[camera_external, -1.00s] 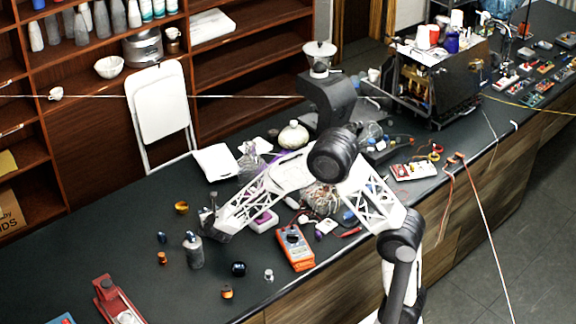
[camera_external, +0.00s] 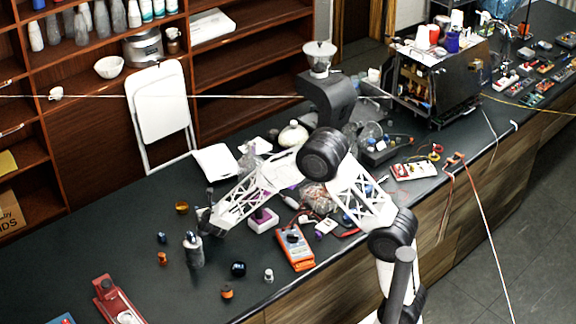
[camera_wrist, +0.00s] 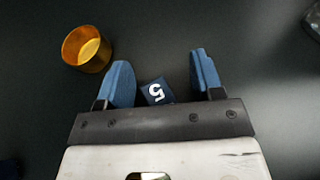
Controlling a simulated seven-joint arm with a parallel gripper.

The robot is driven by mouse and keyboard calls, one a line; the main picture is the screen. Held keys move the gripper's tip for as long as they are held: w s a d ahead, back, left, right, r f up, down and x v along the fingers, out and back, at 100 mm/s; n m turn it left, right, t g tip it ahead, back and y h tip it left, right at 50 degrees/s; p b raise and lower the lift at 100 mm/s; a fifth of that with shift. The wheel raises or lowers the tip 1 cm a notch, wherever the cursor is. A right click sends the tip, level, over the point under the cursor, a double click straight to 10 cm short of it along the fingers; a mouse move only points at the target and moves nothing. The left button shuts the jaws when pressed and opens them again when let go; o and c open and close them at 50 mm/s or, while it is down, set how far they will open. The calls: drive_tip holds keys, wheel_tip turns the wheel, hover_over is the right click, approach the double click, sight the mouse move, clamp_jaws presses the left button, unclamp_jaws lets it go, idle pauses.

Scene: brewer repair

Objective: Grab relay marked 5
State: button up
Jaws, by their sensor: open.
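The relay marked 5 (camera_wrist: 156,92) is a small dark blue block with a white 5 on its face. In the wrist view it sits on the dark bench, between my two blue fingers and close to the gripper's body. My gripper (camera_wrist: 161,72) is open, with a gap on each side of the relay; neither finger appears to touch it. In the external view my gripper (camera_external: 206,212) is low over the bench, behind the grey bottle. I cannot make out the relay in that view.
An amber cup (camera_wrist: 87,49) stands just left of my left finger; it also shows in the external view (camera_external: 182,208). A grey bottle (camera_external: 194,250) stands close in front of my gripper. An orange multimeter (camera_external: 295,248) and several small parts lie nearby.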

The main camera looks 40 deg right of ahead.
drive_tip(key=shift+c, duration=0.2)
idle(0.3)
clamp_jaws()
drive_tip(key=shift+r, duration=0.2)
wheel_tip(320, 180, up, 18)
drive_tip(key=shift+f, duration=0.15)
idle(0.6)
idle(0.5)
